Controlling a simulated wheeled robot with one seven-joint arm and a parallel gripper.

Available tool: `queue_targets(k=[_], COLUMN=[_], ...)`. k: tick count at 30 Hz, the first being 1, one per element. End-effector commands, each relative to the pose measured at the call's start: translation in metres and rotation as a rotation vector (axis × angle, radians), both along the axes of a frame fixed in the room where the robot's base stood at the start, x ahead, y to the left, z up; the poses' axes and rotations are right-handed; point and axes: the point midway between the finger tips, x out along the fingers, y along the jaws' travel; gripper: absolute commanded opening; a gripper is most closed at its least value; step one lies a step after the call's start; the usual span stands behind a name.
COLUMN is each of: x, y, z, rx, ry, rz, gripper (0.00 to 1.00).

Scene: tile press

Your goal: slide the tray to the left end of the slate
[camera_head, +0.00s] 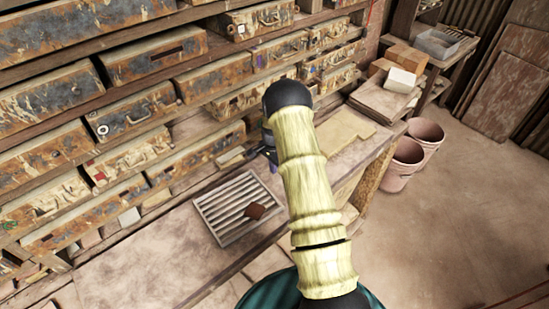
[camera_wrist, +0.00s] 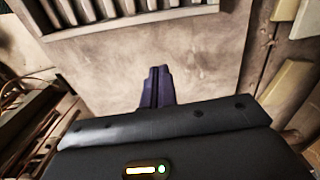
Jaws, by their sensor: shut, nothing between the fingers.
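The tray (camera_head: 228,204) is a pale, shallow, slatted frame lying on the worktop. The tray's edge and slats also show at the top of the wrist view (camera_wrist: 120,27). The pale, worn slate surface (camera_head: 130,258) extends left of the tray in the head view. My gripper (camera_head: 271,162) is just beyond the tray's upper right side, partly hidden by my arm. In the wrist view, its purple fingers (camera_wrist: 157,86) are together and empty, apart from the tray's edge, over the pale surface (camera_wrist: 205,60).
Shelves of rusty, worn drawers (camera_head: 140,110) rise along the back of the worktop. A yellowish sheet (camera_head: 345,128) and stacked boards (camera_head: 382,98) lie to the right. Buckets (camera_head: 402,162) stand on the floor at right. The surface left of the tray looks clear.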

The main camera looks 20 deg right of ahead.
Motion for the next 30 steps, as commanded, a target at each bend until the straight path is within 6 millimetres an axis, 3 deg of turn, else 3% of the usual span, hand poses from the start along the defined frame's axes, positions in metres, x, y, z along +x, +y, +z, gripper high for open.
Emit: queue_targets(k=[6, 15, 30], x=[-0.001, -0.012, -0.014], y=[-0.001, 0.031, 0.035], z=[-0.029, -0.027, -0.030], rx=[0.001, 0.000, 0.000], ry=[0.003, 0.001, 0.000], rz=[-0.003, -0.004, -0.007], gripper=[0.00, 0.00, 0.00])
